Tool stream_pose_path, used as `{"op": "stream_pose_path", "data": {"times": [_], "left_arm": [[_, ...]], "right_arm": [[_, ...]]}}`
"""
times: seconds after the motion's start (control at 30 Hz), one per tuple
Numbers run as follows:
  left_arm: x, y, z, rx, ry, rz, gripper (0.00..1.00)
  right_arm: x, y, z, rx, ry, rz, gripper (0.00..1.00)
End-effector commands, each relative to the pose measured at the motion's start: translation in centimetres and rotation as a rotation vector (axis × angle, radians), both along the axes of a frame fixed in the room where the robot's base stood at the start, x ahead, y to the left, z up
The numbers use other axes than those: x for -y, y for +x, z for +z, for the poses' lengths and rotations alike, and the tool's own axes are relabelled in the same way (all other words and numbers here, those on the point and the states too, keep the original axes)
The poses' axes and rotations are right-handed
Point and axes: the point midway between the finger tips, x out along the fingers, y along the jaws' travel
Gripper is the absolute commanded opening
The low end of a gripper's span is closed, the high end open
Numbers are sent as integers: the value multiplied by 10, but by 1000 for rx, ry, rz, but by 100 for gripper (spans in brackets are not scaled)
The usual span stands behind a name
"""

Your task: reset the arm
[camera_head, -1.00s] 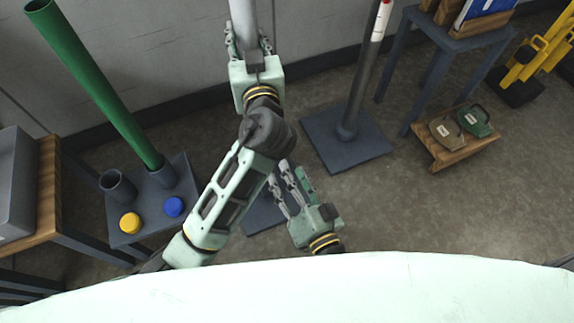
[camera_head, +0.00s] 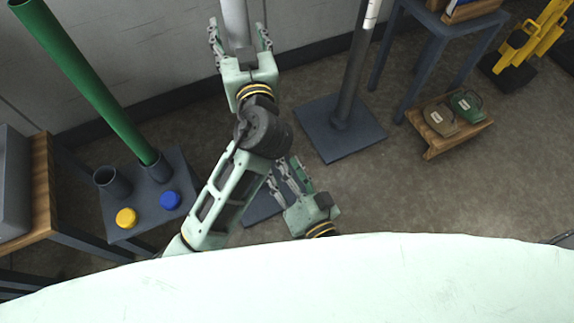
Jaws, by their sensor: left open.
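My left gripper (camera_head: 239,32) is at the top middle, with its fingers spread to either side of a light grey pole (camera_head: 235,18). There are gaps between the pole and both fingers. The pole's upper part runs out of view, and the gripper and arm hide what is below. My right gripper (camera_head: 284,176) is low in the middle, beside my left forearm. Its fingers point up and left over a dark base plate (camera_head: 262,206), and how far apart they are is unclear.
A dark pole on a square base (camera_head: 340,130) stands right of centre. A green tube (camera_head: 85,80) rises from a stand at left with yellow (camera_head: 126,218) and blue (camera_head: 170,200) discs. A low wooden shelf (camera_head: 455,136) and a yellow object (camera_head: 530,40) are at right.

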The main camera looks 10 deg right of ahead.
Motion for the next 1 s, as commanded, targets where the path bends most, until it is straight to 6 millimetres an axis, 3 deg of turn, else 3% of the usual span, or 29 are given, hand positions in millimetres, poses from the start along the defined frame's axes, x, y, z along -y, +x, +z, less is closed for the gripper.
{"op": "stream_pose_path", "data": {"times": [0.2, 0.43, 0.6, 0.83, 0.93, 1.0], "left_arm": [[6, -48, -1, -5, -4, -1, 57], [10, -87, -1, -2, 0, 0, 57], [11, -99, 0, -1, 0, 1, 57], [10, -101, -2, -7, 1, 2, 57], [-2, -100, -20, -66, 5, 4, 57], [-19, -101, -45, -150, 9, 4, 57]], "right_arm": [[0, 0, 0, 0, 0, 0, 46], [0, 0, 0, 0, 0, 0, 46], [0, 0, 0, 0, 0, 0, 46], [0, 0, 1, -1, -2, 3, 46], [-4, 3, 7, -10, -29, 30, 46], [-6, 6, 13, -27, -76, 67, 46]]}}
